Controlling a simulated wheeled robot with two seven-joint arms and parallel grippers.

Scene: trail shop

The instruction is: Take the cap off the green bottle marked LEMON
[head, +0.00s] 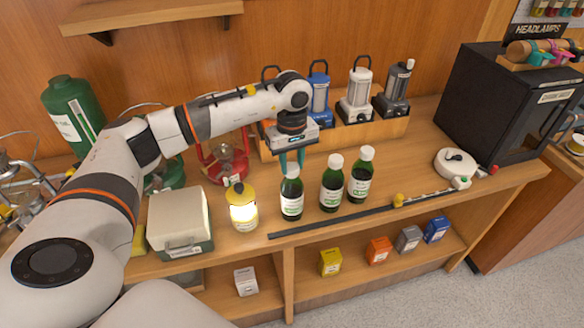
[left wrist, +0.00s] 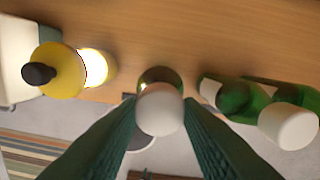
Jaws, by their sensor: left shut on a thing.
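Three green bottles with white labels stand in a row on the counter: a left one (head: 291,197), a middle one (head: 331,190) and a right one (head: 359,183). The label words are too small to read, so I cannot tell which says LEMON. My left gripper (head: 292,163) points down over the left bottle, shut on its white cap (left wrist: 160,108). The left bottle (left wrist: 160,75) shows under the cap in the left wrist view. I cannot tell whether cap and bottle are apart. A neighbouring white cap (left wrist: 289,126) shows at right. My right gripper is out of view.
A lit yellow lantern (head: 242,212) stands close left of the left bottle, beside a pale green box (head: 180,218). Several lanterns stand in a wooden rack (head: 386,130) behind. A dark strip (head: 330,222) runs along the counter front. A black cabinet (head: 500,105) stands at right.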

